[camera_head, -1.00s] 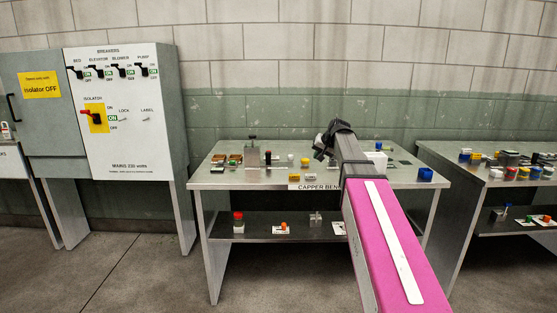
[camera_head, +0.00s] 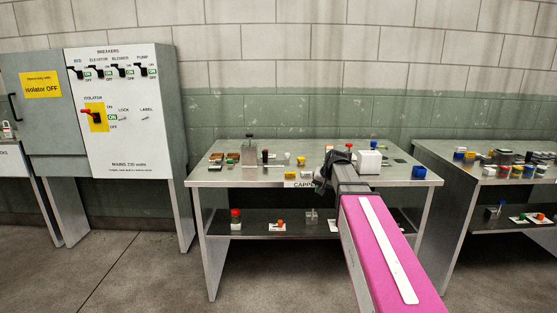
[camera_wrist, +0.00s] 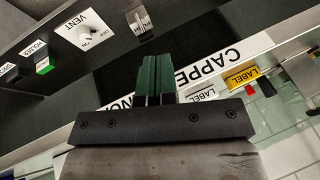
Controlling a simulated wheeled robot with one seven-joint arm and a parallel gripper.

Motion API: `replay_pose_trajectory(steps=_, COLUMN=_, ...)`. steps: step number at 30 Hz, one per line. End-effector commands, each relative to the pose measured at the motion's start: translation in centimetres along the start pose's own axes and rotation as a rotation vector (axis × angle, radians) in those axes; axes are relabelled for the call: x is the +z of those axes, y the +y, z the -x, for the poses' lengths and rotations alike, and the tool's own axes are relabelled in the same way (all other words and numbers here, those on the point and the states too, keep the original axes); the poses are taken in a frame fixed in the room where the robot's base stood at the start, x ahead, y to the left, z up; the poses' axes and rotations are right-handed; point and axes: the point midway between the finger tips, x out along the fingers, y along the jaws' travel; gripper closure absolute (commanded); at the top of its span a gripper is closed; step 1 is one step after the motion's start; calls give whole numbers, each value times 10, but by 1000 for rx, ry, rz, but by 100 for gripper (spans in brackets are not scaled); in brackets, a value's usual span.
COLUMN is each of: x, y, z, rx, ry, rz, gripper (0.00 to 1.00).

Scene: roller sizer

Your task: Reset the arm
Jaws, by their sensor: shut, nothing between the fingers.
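My gripper (camera_wrist: 155,80) shows in the wrist view with its two dark green fingers together and nothing between them. It points toward the front edge of the capper bench (camera_head: 230,178), by the "CAPPER" label (camera_wrist: 208,66). In the head view my pink arm reaches in from the lower right. Its dark wrist end is in front of the bench's front edge, and the fingertips are hard to make out there.
The bench top holds a white box (camera_head: 368,162), a blue block (camera_head: 419,172) and several small parts. The lower shelf (camera_head: 262,217) holds a red-topped item (camera_head: 236,220). A breaker panel (camera_head: 125,115) stands left, another bench (camera_head: 480,175) right. Floor is clear between panel and bench.

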Motion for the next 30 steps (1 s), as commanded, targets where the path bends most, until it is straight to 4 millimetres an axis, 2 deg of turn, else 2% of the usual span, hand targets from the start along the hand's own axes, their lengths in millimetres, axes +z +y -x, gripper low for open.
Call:
replay_pose_trajectory(steps=1, x=24, y=7, z=-10, rx=18, ry=-24, rz=3, gripper=100)
replay_pose_trajectory(steps=9, x=140, y=48, z=-63, rx=137, ry=-159, rz=41, gripper=100)
replay_pose_trajectory(steps=15, x=224, y=76, z=-86, rx=221, ry=-260, rz=75, gripper=100)
replay_pose_trajectory(steps=18, x=260, y=87, z=-92, rx=256, ry=-304, rz=92, gripper=100)
replay_pose_trajectory(steps=21, x=285, y=95, z=-95, rx=283, ry=-337, rz=107, gripper=100)
replay_pose_trajectory(steps=24, x=301, y=100, z=-97, rx=298, ry=-357, rz=116, gripper=100)
replay_pose_trajectory(steps=30, x=307, y=103, z=-98, rx=307, ry=-366, rz=122, gripper=100)
